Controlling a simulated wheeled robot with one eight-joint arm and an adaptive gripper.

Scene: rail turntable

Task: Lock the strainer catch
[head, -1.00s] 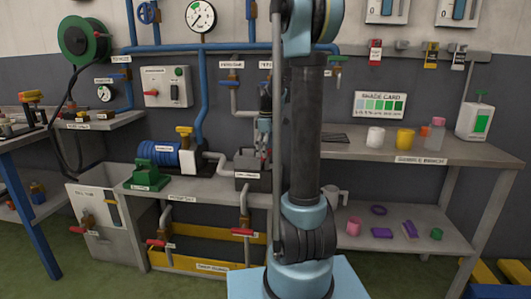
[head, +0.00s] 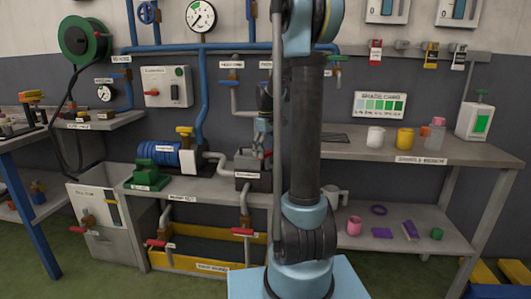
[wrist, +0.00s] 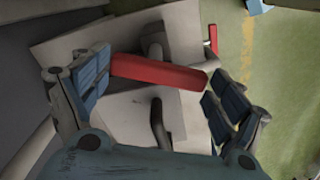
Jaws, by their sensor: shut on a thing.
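The strainer (head: 253,180) is a dark grey box with a label on its front, on the bench just left of my arm in the head view. A red lever (wrist: 158,73), likely its catch, lies across the middle of the wrist view above pale plates. My gripper (wrist: 155,92) has its blue-grey pads at the two ends of the red lever and is shut on it. In the head view my gripper (head: 261,140) points down over the strainer, small and partly hidden by my arm. Whether the catch is locked cannot be told.
A grey pipe (head: 214,160) joins the strainer to the blue motor-like unit (head: 158,152) at left. A pipe with a red-handled valve (head: 242,231) hangs below. Cups (head: 405,138) stand on the right bench.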

